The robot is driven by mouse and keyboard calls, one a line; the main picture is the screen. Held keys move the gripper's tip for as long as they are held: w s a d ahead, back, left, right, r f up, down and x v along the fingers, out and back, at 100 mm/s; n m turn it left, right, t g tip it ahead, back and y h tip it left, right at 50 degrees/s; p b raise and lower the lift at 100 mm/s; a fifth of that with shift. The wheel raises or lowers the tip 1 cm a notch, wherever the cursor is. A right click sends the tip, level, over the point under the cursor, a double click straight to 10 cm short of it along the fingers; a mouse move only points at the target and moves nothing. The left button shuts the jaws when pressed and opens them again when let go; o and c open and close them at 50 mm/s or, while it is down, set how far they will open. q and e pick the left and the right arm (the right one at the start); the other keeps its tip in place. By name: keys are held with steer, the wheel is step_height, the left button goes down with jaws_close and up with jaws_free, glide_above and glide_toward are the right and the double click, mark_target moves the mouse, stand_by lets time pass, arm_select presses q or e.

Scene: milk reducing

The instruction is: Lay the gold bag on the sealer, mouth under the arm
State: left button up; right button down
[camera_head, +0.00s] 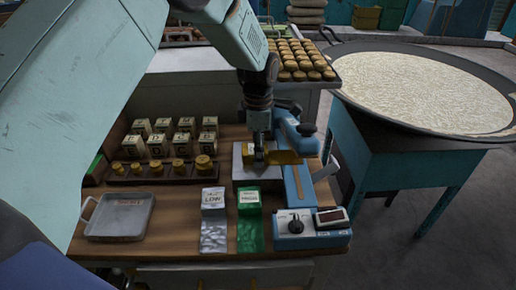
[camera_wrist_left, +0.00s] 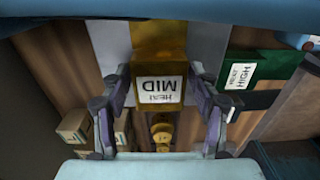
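The gold bag (camera_head: 285,157) lies flat with its plain end pointing right, over the blue sealer's bed. Its "MID" label faces the camera in the left wrist view (camera_wrist_left: 160,80). My left gripper (camera_head: 260,153) is low over the bag's left part. In the wrist view its two fingers (camera_wrist_left: 160,88) sit close against the bag's two sides and appear shut on it. The blue sealer (camera_head: 297,186) has a raised arm (camera_head: 296,128) behind the bag and a control box with a knob in front. Contact under the bag is hidden. My right gripper is not in view.
A silver "LOW" bag (camera_head: 213,200) and a green bag (camera_head: 249,200) lie in front of the gripper; the green bag (camera_wrist_left: 245,85) is close beside the right finger. Brass weights (camera_head: 180,166), small boxes (camera_head: 158,146) and a metal tray (camera_head: 119,217) are left. A large pan (camera_head: 430,90) stands right.

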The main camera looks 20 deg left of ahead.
arm_select(q)
steer(key=o, duration=0.3)
step_height(320, 180, up, 12)
stand_by(0.7)
step_height(320, 180, down, 12)
steer(key=shift+r, duration=0.1)
stand_by(0.6)
stand_by(0.3)
